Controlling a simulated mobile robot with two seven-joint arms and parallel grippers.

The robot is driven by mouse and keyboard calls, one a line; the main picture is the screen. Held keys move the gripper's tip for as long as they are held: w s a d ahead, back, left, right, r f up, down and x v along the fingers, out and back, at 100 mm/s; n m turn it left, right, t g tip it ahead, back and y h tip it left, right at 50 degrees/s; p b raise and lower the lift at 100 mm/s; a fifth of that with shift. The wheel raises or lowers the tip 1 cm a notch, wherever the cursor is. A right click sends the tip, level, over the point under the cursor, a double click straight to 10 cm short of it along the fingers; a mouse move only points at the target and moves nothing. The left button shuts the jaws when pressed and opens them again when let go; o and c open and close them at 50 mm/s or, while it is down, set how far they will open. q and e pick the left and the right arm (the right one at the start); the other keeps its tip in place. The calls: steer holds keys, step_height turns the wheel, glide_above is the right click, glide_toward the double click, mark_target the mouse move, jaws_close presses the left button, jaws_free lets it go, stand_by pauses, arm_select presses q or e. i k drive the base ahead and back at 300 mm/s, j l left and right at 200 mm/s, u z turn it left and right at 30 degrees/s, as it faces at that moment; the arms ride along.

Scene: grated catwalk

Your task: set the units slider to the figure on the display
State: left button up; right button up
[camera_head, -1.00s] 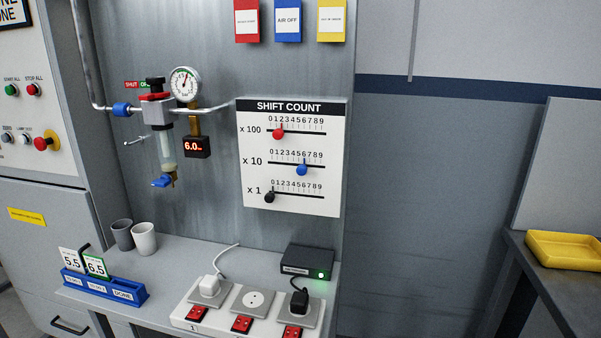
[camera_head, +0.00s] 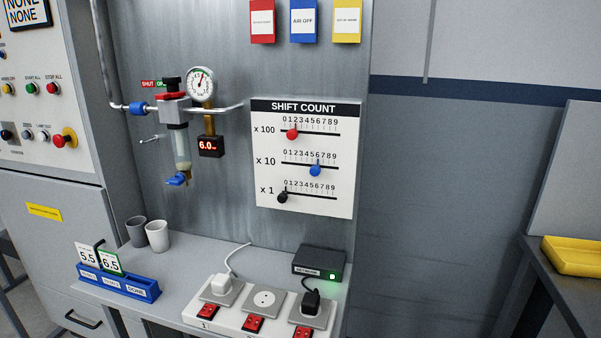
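The SHIFT COUNT board (camera_head: 346,125) hangs on the grey metal wall and carries three sliders. The units slider is the x 1 row at the bottom; its black knob (camera_head: 282,197) sits at the left end, by the 0. The red x 100 knob (camera_head: 292,134) is near the 1. The blue x 10 knob (camera_head: 315,170) is a little past the middle, around 5 or 6. A small display (camera_head: 210,146) under the round gauge (camera_head: 201,83) shows 6.0 in lit digits. Neither gripper is in view.
Below the board, a ledge holds a socket strip (camera_head: 238,318) with plugs, a black box (camera_head: 320,262) with a green light, two cups (camera_head: 157,236) and a blue card holder (camera_head: 143,290). A yellow tray (camera_head: 573,257) stands on the right table. Space before the board looks clear.

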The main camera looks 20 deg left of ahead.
mark_target(282, 198)
steer(key=u, duration=0.4)
steer(key=j+u, duration=0.1)
steer(key=u, duration=0.3)
steer(key=j+u, duration=0.1)
steer(key=u, duration=0.7)
steer(key=i+j, duration=0.1)
steer(key=j, duration=0.65)
steer(key=i+j, duration=0.1)
steer(key=j, duration=0.65)
steer(key=z, duration=1.7)
